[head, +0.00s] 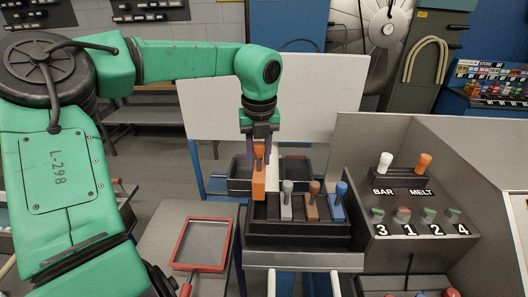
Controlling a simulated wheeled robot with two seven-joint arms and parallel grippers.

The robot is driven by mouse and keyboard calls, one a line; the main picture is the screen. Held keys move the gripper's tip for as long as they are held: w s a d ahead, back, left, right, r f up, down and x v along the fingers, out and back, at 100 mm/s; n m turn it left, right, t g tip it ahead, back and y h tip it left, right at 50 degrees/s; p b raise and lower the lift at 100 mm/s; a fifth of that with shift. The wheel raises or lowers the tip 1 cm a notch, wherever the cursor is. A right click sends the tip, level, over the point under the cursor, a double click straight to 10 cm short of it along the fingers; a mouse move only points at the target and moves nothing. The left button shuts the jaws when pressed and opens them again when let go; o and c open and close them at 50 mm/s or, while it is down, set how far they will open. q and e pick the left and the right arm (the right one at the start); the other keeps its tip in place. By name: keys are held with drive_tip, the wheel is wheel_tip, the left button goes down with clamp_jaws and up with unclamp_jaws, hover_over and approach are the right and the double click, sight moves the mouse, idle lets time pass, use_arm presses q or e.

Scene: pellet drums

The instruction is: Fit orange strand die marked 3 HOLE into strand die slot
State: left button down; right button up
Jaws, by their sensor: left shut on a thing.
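My left gripper (260,138) points down and is shut on the orange strand die (258,184), gripping its upper, handle-like part. The die hangs upright over the left end of a black rack (298,240). I cannot tell whether its lower end touches the rack or is inside it. No 3 HOLE marking can be read on it. In the rack to its right stand a grey die (287,208), a brown die (312,205) and a blue die (338,206). I cannot clearly make out the strand die slot. My right gripper is not in view.
A grey console (400,200) with knobs marked BAR and MELT and numbers 3, 1, 2, 4 stands close on the right. A red-framed tray (201,244) lies left of the rack. A black bin (240,176) and a white panel (310,95) are behind.

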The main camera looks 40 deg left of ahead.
sight(260, 173)
use_arm(q)
drive_tip(key=shift+s+r, duration=0.15)
drive_tip(key=shift+s, duration=0.2)
drive_tip(key=w+f+b, duration=0.1)
drive_tip(key=f+b, duration=0.1)
drive_tip(key=f, duration=0.1)
drive_tip(key=shift+w, duration=0.4)
drive_tip(key=shift+s+f+b, duration=0.2)
drive_tip(key=shift+f+b, duration=0.7)
drive_tip(key=shift+b, duration=0.2)
drive_tip(key=shift+s+f+b, duration=0.15)
drive_tip(key=shift+f+b, duration=0.15)
drive_tip(key=shift+f, duration=0.05)
drive_tip(key=shift+f+b, duration=0.3)
drive_tip(key=shift+f, duration=0.05)
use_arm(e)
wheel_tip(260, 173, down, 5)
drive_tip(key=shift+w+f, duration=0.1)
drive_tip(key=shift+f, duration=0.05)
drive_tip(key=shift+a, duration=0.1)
